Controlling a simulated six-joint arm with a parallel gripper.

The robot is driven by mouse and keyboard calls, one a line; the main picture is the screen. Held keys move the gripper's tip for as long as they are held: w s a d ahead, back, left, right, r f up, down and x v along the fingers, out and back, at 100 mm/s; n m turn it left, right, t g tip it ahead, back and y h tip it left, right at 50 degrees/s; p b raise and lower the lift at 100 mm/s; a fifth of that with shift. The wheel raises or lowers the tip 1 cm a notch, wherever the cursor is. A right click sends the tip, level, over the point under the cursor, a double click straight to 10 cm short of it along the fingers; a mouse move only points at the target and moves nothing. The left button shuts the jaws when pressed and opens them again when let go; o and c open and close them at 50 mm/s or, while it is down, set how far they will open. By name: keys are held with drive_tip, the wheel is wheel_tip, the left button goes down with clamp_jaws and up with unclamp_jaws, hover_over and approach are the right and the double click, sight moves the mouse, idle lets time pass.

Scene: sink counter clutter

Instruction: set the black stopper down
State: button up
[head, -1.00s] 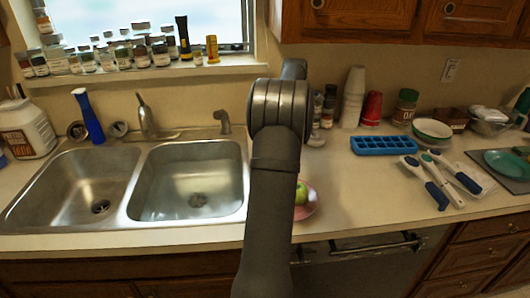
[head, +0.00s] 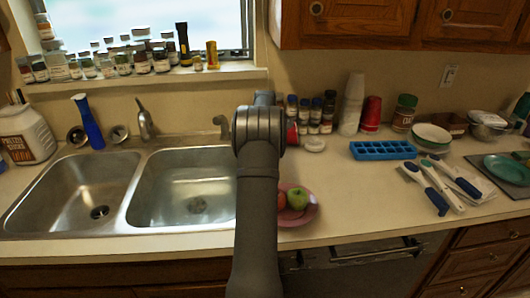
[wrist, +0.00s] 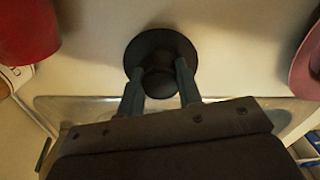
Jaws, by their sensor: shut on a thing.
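The black stopper (wrist: 158,42) shows in the wrist view as a round dark disc with a narrower knob. My gripper (wrist: 158,78) is shut on it, one grey finger on each side of the knob. The stopper is over the pale counter (wrist: 100,55), beside the metal sink edge (wrist: 85,105). I cannot tell whether it touches the counter. In the head view my arm hides the gripper and the stopper, close to the right of the double sink (head: 205,228).
A pink plate (head: 312,214) with fruit lies right of my arm, its edge also in the wrist view (wrist: 308,65). A red object (wrist: 25,30) is at the wrist view's upper left. A blue ice tray (head: 383,151) and utensils (head: 440,186) lie farther right.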

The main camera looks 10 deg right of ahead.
drive_tip(key=o, duration=1)
drive_tip(key=shift+c, duration=0.2)
wheel_tip(320, 180, up, 12)
drive_tip(key=shift+r, duration=0.1)
